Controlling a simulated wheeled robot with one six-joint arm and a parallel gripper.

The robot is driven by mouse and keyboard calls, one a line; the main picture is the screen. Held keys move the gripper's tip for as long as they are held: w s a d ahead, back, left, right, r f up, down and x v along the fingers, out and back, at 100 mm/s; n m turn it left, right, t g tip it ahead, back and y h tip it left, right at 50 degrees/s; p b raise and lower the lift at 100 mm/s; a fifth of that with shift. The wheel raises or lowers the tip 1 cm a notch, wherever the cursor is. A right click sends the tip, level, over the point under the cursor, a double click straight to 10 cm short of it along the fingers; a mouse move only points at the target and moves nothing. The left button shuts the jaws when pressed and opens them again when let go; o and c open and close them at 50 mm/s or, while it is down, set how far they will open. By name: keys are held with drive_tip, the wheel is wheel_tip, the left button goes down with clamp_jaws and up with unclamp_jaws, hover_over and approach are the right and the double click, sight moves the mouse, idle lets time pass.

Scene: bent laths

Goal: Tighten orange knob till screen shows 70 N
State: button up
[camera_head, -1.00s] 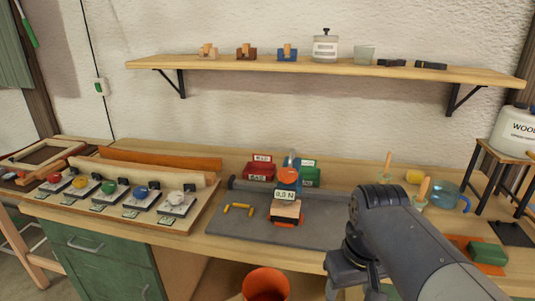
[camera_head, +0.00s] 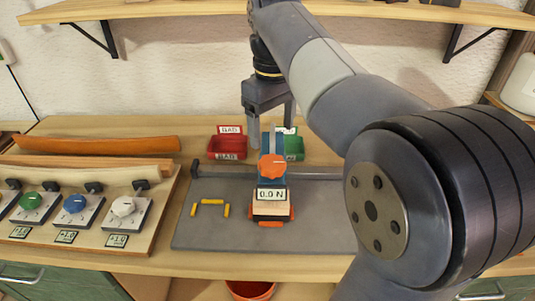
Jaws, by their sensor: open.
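The orange knob (camera_head: 272,168) sits on top of a small blue and wooden clamp device (camera_head: 272,209) on the grey mat. The screen (camera_head: 271,195) below the knob reads 0.0 N. My gripper (camera_head: 270,135) points down from above, behind the knob in the picture. Its two fingers are apart, with the device's blue upper part showing between them. I cannot tell whether the fingers touch the device. Nothing is held that I can see.
A red BAD tray (camera_head: 213,148) and a green tray (camera_head: 296,147) stand behind. Yellow pegs (camera_head: 211,202) lie left on the grey mat (camera_head: 330,225). A board with coloured knobs (camera_head: 45,231) is at the left. The shelf (camera_head: 150,11) hangs above.

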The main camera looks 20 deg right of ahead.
sight(272, 162)
wheel_tip(272, 162, down, 9)
drive_tip(key=shift+r+b, duration=0.2)
drive_tip(key=shift+b, duration=0.35)
drive_tip(key=shift+c, duration=0.5)
drive_tip(key=c, duration=0.9)
